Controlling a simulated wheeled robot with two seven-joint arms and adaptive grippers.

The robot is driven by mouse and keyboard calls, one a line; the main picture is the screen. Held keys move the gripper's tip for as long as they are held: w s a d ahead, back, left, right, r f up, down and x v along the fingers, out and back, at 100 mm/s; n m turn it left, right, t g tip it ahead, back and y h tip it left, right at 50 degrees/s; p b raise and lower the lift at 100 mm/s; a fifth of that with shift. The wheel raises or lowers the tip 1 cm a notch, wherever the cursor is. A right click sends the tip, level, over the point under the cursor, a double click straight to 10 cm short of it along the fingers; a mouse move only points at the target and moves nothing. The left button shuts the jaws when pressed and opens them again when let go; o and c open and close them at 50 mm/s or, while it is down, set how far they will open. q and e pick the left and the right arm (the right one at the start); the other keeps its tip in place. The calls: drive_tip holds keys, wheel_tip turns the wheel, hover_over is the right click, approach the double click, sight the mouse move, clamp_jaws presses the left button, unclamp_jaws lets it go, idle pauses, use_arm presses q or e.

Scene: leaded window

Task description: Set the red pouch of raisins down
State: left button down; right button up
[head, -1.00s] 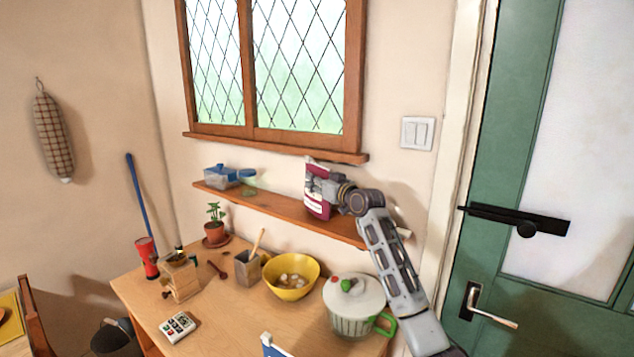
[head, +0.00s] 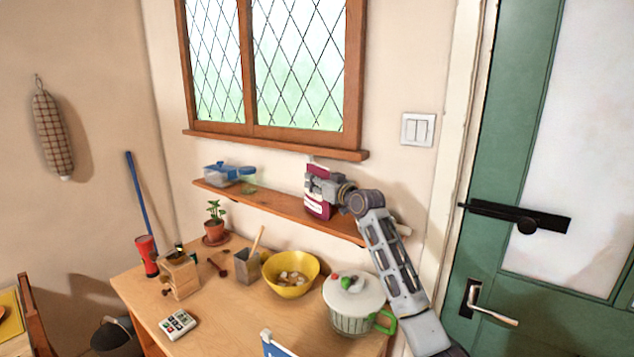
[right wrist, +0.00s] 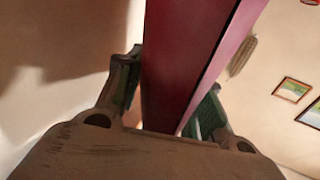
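The red pouch of raisins (head: 318,208), dark red with a white label, is upright at the right part of the wooden wall shelf (head: 275,207). Its lower end appears to be at the shelf top; whether it bears on the shelf is hard to tell. My right gripper (head: 318,184) reaches in from the right and is shut on the pouch's upper part. In the right wrist view the pouch (right wrist: 185,60) stands between the two fingers, which appear to touch its sides. My left gripper is not in view.
A blue-lidded container (head: 220,175) stands at the shelf's left end. The shelf between is mostly clear. The window sill (head: 280,147) juts out above.

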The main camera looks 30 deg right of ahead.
drive_tip(key=o, duration=0.3)
drive_tip(key=shift+o, duration=0.2)
drive_tip(key=shift+r, duration=5)
